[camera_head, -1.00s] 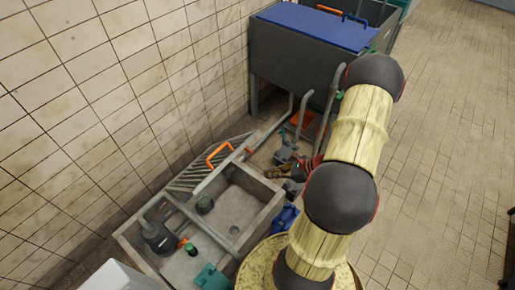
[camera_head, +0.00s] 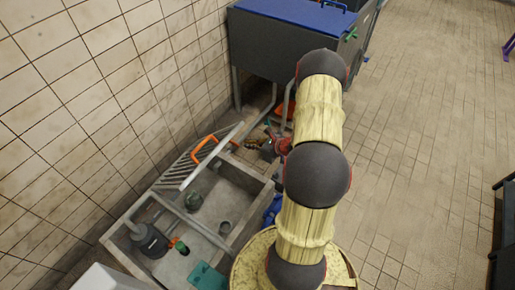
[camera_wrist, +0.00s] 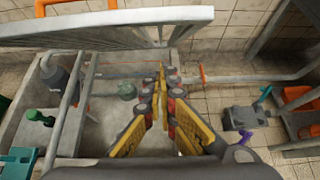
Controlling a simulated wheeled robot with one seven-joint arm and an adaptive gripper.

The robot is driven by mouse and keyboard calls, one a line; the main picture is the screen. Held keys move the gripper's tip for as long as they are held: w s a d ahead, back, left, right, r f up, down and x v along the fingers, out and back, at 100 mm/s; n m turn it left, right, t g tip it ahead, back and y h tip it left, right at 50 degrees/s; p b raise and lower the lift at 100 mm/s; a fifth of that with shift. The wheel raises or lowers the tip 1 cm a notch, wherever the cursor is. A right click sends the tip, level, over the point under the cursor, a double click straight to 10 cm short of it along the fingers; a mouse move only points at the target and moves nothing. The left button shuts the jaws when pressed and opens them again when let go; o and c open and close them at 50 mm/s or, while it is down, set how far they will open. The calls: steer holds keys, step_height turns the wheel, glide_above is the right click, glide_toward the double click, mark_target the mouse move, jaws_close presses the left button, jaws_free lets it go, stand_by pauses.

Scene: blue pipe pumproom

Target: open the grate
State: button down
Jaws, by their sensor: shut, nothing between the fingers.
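The grate (camera_head: 178,172) is a grey slatted panel with an orange handle (camera_head: 204,146), beside the tiled wall in the head view. Its near bar looks raised above the concrete pit (camera_head: 240,178), so the panel appears tilted partly up. In the wrist view the grate (camera_wrist: 110,32) crosses the upper left, with its bar at the top and the orange handle (camera_wrist: 75,4) partly cut off. My gripper (camera_wrist: 160,78) is shut and empty, its fingertips in front of and below the grate's bar. In the head view my arm mostly hides the gripper (camera_head: 281,147).
A dark pump (camera_head: 150,241) and a pipe frame stand in the pit. A grey tank (camera_head: 270,45) with a blue lid (camera_head: 295,14) stands behind. Pipes and a grey fitting (camera_wrist: 240,117) lie right of my gripper. The floor at the right is open.

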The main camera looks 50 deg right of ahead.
steer(key=shift+w+a+r+b, duration=0.15)
steer(key=shift+w+r+b, duration=0.1)
steer(key=shift+w+r, duration=0.5)
steer(key=shift+w+a+r+b, duration=0.2)
steer(key=shift+w+r, duration=0.25)
steer(key=shift+w, duration=0.55)
steer(key=w+a+r+g+p, duration=0.1)
steer(key=w+r+p, duration=0.6)
steer(key=w+p, duration=0.3)
steer(key=w+a+r+g+p, duration=0.1)
steer(key=w+r+g+p, duration=0.1)
steer(key=w+r+p, duration=0.5)
steer(key=w+p, duration=0.3)
steer(key=p, duration=0.1)
steer(key=shift+w+a+g+h, duration=0.25)
steer(key=shift+a+g+h, duration=0.05)
steer(key=shift+a, duration=0.05)
